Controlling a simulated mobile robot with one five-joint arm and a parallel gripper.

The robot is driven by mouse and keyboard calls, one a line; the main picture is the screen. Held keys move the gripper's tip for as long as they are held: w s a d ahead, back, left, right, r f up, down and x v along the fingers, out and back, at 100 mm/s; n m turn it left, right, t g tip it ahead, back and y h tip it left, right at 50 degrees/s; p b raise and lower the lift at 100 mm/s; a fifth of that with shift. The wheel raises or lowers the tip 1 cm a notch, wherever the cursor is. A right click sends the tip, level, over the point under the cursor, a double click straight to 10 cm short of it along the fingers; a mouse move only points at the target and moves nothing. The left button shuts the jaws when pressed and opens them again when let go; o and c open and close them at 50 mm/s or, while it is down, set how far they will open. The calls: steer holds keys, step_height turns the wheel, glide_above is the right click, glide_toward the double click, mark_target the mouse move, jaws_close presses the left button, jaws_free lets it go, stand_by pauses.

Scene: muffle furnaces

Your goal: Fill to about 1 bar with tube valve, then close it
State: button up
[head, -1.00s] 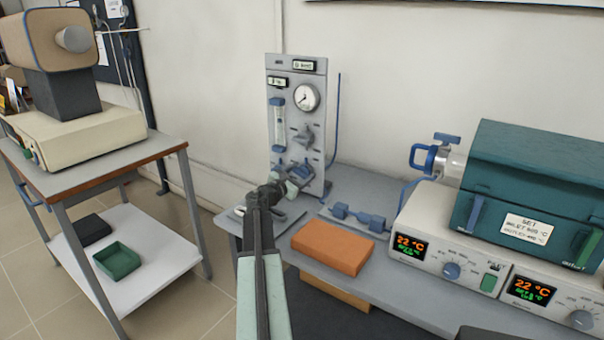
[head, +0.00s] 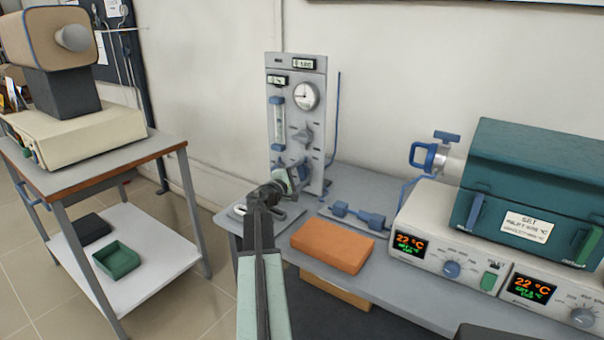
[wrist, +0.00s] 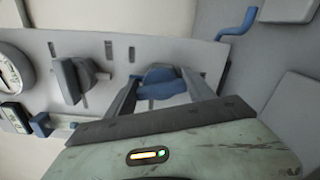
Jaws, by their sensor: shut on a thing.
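The gas panel (head: 318,125) stands upright against the wall at the back of the bench. Its round gauge (head: 305,96) has the needle pointing left; the scale is too small to read. It also shows in part in the wrist view (wrist: 14,72). My gripper (wrist: 162,92) is shut on a blue valve knob (wrist: 160,80) low on the panel, with one finger on either side. In the head view my gripper (head: 294,180) partly hides this knob. A grey valve knob (head: 303,135) sits above it, and also shows in the wrist view (wrist: 72,80).
A flow tube (head: 278,122) is at the panel's left. An orange block (head: 332,245) and blue fittings (head: 358,214) lie on the bench (head: 375,184). The teal furnace (head: 530,180) and its controllers stand at right. A cart (head: 75,175) stands at left.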

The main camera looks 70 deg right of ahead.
steer(key=shift+s+f+m, duration=0.1)
steer(key=shift+s+m, duration=0.05)
steer(key=shift+m, duration=0.7)
steer(key=shift+s+f+m, duration=0.1)
steer(key=shift+m, duration=0.75)
steer(key=o, duration=1.4)
steer(key=shift+w, duration=0.1)
steer(key=shift+a, duration=0.2)
steer(key=v, duration=0.7)
steer(key=shift+w+a, duration=0.1)
steer(key=shift+a, duration=0.1)
